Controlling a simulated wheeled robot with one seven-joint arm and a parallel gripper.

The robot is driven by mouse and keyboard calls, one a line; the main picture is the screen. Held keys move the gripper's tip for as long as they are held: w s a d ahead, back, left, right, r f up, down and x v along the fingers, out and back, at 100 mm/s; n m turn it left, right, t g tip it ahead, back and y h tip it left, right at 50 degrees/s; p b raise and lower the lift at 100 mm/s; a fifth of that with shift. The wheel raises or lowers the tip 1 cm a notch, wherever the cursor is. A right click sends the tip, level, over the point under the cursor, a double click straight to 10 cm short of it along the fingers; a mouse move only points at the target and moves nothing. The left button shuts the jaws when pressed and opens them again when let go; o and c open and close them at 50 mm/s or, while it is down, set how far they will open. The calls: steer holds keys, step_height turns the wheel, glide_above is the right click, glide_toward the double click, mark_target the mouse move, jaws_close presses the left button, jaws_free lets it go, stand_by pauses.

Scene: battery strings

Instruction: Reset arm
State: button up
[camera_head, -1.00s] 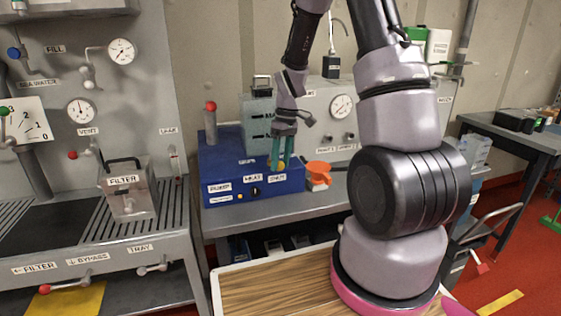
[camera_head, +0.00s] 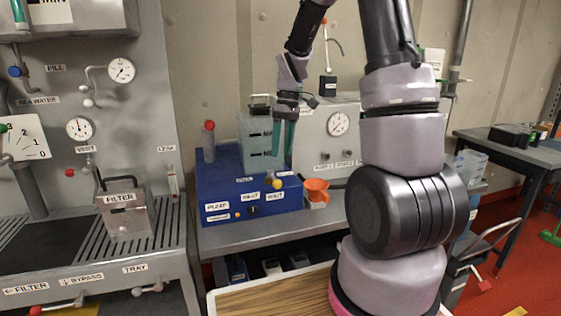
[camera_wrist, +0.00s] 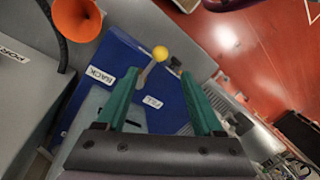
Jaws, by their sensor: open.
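My gripper (camera_head: 283,138) has two green fingers pointing down. It hangs in the air in front of the blue box (camera_head: 225,185), beside the clear container on it. Its fingers are apart and nothing is between them. In the wrist view my gripper (camera_wrist: 160,100) shows both green fingers spread, with the blue box (camera_wrist: 165,110) and a yellow-knobbed lever (camera_wrist: 160,54) beyond them. My arm rises from a pink-ringed base at the right and bends over at the top.
An orange funnel (camera_head: 316,189) stands right of the blue box. A red-capped cylinder (camera_head: 209,142) and a clear container (camera_head: 256,140) stand at the box. A grey filter station (camera_head: 100,250) is at the left. A wooden-topped surface (camera_head: 270,298) is in front.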

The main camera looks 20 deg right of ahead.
steer(key=shift+r, duration=0.4)
steer(key=s+r+m+t, duration=0.8)
steer(key=s+r+m, duration=0.3)
steer(key=s+r, duration=0.8)
steer(key=shift+s+a, duration=0.3)
steer(key=shift+a, duration=0.05)
